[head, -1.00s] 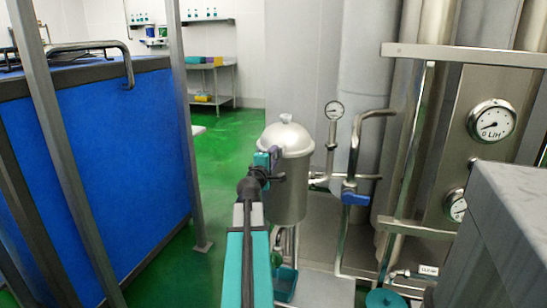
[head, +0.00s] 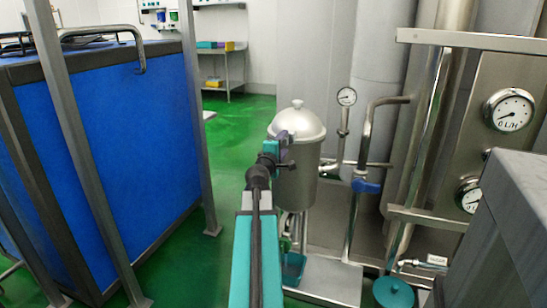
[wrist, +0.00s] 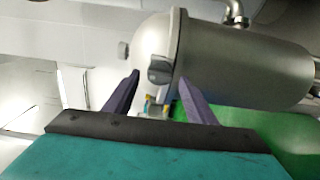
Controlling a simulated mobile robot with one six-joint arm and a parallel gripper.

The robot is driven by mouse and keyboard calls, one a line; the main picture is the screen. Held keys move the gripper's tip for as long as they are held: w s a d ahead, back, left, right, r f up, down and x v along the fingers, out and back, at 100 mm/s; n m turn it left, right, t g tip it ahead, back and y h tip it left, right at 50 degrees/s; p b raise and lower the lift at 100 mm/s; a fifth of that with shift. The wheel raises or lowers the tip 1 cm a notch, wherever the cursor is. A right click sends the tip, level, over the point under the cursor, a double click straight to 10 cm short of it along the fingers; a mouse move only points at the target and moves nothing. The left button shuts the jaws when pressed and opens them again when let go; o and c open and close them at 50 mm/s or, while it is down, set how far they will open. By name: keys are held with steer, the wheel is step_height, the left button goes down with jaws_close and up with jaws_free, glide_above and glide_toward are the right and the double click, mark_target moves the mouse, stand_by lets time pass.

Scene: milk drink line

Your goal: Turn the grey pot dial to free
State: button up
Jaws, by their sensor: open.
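The grey pot (head: 296,185) has a domed lid with a knob on top and stands upright right of my arm. In the wrist view the pot (wrist: 245,65) appears lying sideways. Its dark grey dial (wrist: 160,70) sits on the pot's side near the lid rim. My gripper (wrist: 159,80) is open, with one purple finger on each side of the dial. I cannot tell whether the fingers touch it. In the head view my gripper (head: 284,150) is at the pot's upper left side, and the dial is hidden there.
A blue tank (head: 110,150) behind a grey post stands on the left. Right of the pot are pipes with a blue-handled valve (head: 366,186) and a small gauge (head: 346,97). A grey box (head: 510,225) is at the lower right. Green floor (head: 225,135) lies behind.

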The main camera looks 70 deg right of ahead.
steer(key=a+b, duration=0.4)
steer(key=a, duration=0.2)
steer(key=shift+s+a+f, duration=0.15)
steer(key=shift+s+a, duration=0.05)
steer(key=shift+a, duration=0.2)
steer(key=a+b, duration=0.1)
steer(key=b, duration=0.4)
steer(key=shift+s, duration=0.1)
steer(key=a+b, duration=0.1)
steer(key=b, duration=0.4)
steer(key=shift+a, duration=0.25)
steer(key=a+b, duration=0.3)
stand_by(0.3)
steer(key=shift+r, duration=0.2)
stand_by(0.3)
